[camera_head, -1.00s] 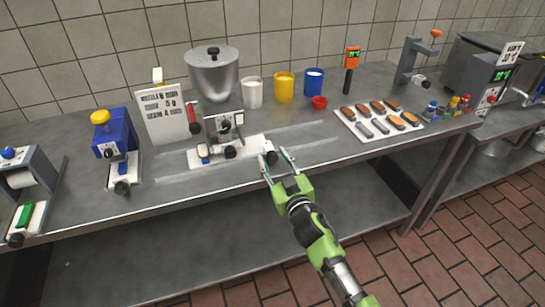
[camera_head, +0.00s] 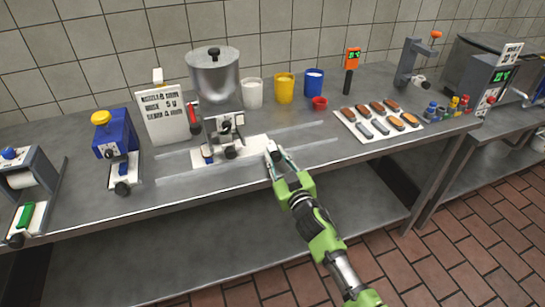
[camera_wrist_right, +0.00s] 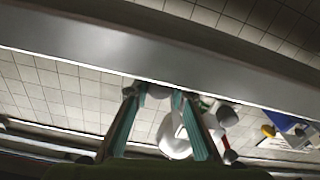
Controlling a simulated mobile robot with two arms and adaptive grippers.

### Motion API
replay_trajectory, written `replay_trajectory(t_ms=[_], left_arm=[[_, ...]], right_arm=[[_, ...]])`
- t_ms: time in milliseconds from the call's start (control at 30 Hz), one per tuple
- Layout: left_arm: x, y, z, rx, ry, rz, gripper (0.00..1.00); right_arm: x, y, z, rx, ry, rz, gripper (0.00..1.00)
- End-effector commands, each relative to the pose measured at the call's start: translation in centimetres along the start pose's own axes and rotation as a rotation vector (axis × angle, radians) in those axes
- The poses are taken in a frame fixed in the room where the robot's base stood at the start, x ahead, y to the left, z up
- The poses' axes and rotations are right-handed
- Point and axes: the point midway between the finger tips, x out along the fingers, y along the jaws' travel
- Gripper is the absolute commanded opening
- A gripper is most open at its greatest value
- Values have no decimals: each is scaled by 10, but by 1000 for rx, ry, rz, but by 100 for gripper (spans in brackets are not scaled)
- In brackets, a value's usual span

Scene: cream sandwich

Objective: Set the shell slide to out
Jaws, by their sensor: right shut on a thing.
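The shell slide appears to be the pale plate (camera_head: 250,148) lying on the bench under the steel hopper (camera_head: 212,78). It carries a small blue part and a dark knob near its left half. My right gripper (camera_head: 276,155) is at the plate's right end, shut on a small knob (camera_head: 271,146) there. The fingers cover part of that knob. In the right wrist view the two fingertips (camera_wrist_right: 155,95) stand on either side of a small grey piece. My left gripper is not in view.
Rails run along the bench (camera_head: 310,170) on both sides of the plate, with bare room to its right. A white tray (camera_head: 387,139) of shells lies further right.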

Motion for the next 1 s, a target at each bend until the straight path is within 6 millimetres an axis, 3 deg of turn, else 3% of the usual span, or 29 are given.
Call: replay_trajectory(t_ms=[600, 800, 1000], left_arm=[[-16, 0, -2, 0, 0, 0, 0], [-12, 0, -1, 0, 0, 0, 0], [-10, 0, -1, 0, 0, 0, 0]], right_arm=[[0, 144, 28, -11, -3, 5, 0], [0, 180, 36, -9, -2, 4, 0], [0, 202, 40, -8, -1, 3, 0]])
